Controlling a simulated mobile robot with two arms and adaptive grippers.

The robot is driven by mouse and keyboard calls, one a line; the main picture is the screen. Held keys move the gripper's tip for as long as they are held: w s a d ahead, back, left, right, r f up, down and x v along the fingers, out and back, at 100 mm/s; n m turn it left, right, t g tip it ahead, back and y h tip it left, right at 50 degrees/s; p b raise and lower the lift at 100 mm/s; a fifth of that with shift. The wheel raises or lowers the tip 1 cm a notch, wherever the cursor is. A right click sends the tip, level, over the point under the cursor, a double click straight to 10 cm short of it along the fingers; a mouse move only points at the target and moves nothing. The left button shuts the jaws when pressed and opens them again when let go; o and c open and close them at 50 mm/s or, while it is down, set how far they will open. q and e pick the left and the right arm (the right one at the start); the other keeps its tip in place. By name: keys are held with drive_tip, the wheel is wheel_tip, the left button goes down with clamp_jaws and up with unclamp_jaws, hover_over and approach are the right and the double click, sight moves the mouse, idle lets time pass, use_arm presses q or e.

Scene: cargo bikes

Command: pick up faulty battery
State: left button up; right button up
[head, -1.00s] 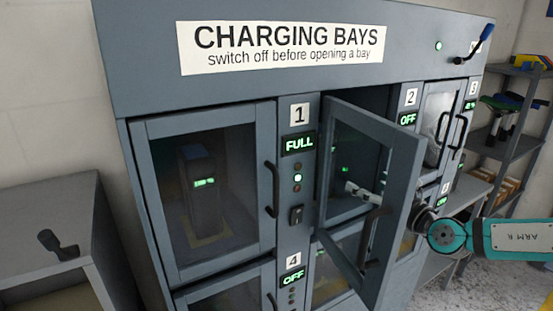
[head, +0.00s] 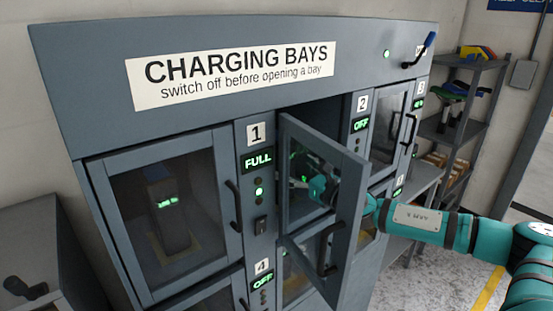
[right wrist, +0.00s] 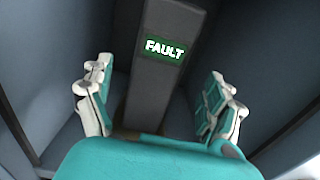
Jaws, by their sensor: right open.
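The faulty battery (right wrist: 165,85) is a dark grey upright block with a lit green FAULT display in the right wrist view. It stands inside the open bay labelled 2 and OFF. My right gripper (right wrist: 160,80) is open, with its white and teal fingers apart on either side of the battery's lower part. In the head view my right gripper (head: 303,182) shows dimly through the glass of the open bay door (head: 345,215), inside the bay. My left gripper is not in view.
The open door stands out toward me, close to my right arm. Bay 1 (head: 165,215) is closed, with a battery behind its glass and a FULL display. A lever (head: 418,50) sits at the cabinet's top right. Shelves (head: 465,120) stand to the right.

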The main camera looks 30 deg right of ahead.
drive_tip(key=w+p, duration=0.3)
drive_tip(key=w, duration=0.5)
drive_tip(key=shift+w+a+f, duration=0.25)
drive_tip(key=shift+a+f, duration=0.1)
drive_tip(key=shift+a, duration=0.1)
drive_tip(key=shift+c, duration=0.5)
